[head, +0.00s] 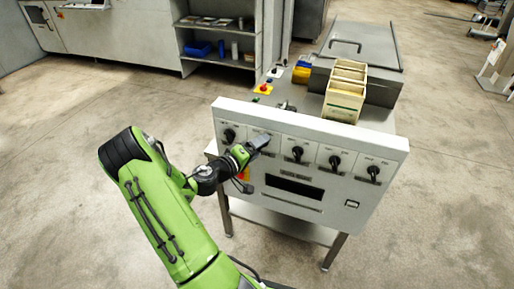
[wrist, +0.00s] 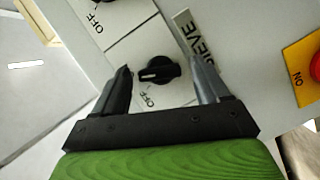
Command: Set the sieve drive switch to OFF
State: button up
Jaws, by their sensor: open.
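The black rotary switch (wrist: 159,70) beside the SIEVE lettering (wrist: 197,38) is in the middle of the wrist view. Its white pointer mark is toward the left of that picture, and the OFF lettering (wrist: 147,102) is just below it. My gripper (wrist: 158,63) is open, with one finger on each side of this switch. I cannot tell whether the fingers touch it. In the head view my gripper (head: 262,143) is at the panel (head: 285,118), right of the leftmost switch (head: 229,135), and hides the switch behind it.
Other black switches (head: 297,153) continue to the right along the panel. A red button on a yellow plate (wrist: 300,72) is right in the wrist view. A box with compartments (head: 345,92) stands on the machine top. Open floor surrounds the machine.

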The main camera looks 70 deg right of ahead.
jog(key=c, duration=1.1)
jog(key=shift+o, duration=0.2)
jog(key=shift+f, duration=0.1)
jog(key=shift+f+n+g+h+b, duration=0.15)
jog(key=shift+n+g+h+b, duration=0.4)
jog(key=shift+n, duration=1.5)
jog(key=shift+f+n+g+h+b, duration=0.15)
jog(key=shift+n+h+b, duration=0.7)
jog(key=shift+n, duration=1.2)
jog(key=o, duration=1.1)
jog(key=shift+c, duration=0.2)
